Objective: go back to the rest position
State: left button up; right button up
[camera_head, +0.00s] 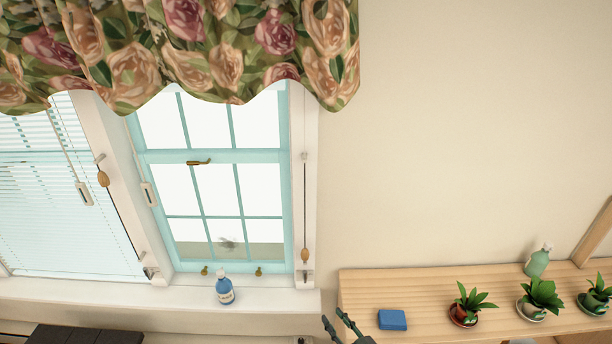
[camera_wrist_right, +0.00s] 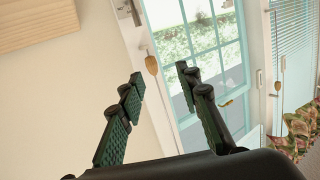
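My right gripper (camera_head: 335,321) shows at the bottom edge of the head view, in front of the gap between the window sill and the wooden shelf. In the right wrist view my right gripper (camera_wrist_right: 158,82) has its two green-padded fingers spread apart with nothing between them. The wall and window frame show beyond the fingers. My left gripper is not in view.
A blue bottle (camera_head: 224,288) stands on the white window sill (camera_head: 120,293). The wooden shelf (camera_head: 370,290) at right holds a blue sponge (camera_head: 392,320), several potted plants (camera_head: 541,298) and a green bottle (camera_head: 537,261). A floral valance (camera_head: 230,50) hangs above the window (camera_head: 215,190).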

jog(key=s+d+f+m+g+h, duration=0.2)
jog(key=s+d+f+g+h, duration=0.25)
jog(key=s+d, duration=0.65)
jog(key=s+d+f+m+g+h, duration=0.25)
jog(key=s+d+f, duration=0.25)
jog(key=s+d, duration=0.65)
jog(key=s+d+g+h, duration=0.2)
jog(key=s+d+g, duration=0.15)
jog(key=s, duration=1.05)
notch_tip(320, 180, down, 27)
jog(key=a+g, duration=0.1)
jog(key=g, duration=0.1)
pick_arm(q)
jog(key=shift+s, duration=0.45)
pick_arm(e)
jog(key=s+f, duration=2)
jog(key=s, duration=0.1)
jog(key=shift+a+g+y, duration=0.2)
jog(key=shift+g+y, duration=0.2)
jog(key=shift+g, duration=0.05)
jog(key=shift+f+n, duration=0.1)
jog(key=shift+n, duration=0.15)
